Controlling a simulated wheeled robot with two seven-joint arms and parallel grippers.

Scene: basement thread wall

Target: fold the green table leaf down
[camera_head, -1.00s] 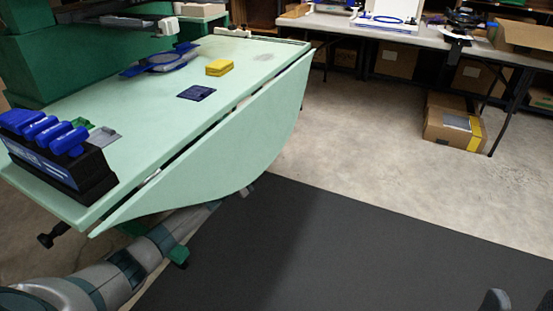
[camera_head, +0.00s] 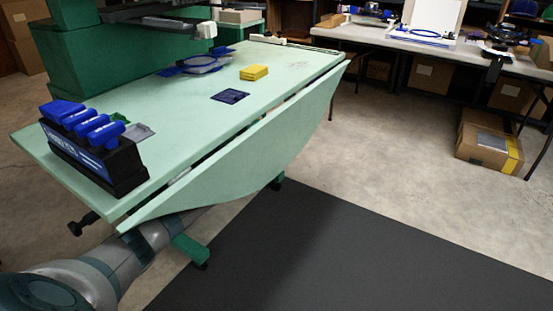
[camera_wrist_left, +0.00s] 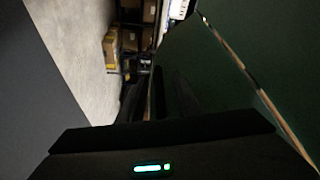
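The pale green table leaf (camera_head: 250,148) runs along the front edge of the green table (camera_head: 190,130) in the head view, with a narrow dark gap between them. It appears to slope outward and down from that edge. My left arm comes in from the lower left and passes beneath the leaf, which hides my left gripper there. In the left wrist view the dark fingers of my left gripper (camera_wrist_left: 158,98) barely show beside a dark green surface (camera_wrist_left: 215,75), seemingly the underside. Their opening and any contact are unclear. My right gripper is out of view.
A black rack with blue-handled tools (camera_head: 92,150), a yellow block (camera_head: 254,72) and a dark blue square (camera_head: 230,97) lie on the table. A dark mat (camera_head: 340,250) covers clear floor in front. Cardboard boxes (camera_head: 488,148) stand under the back bench.

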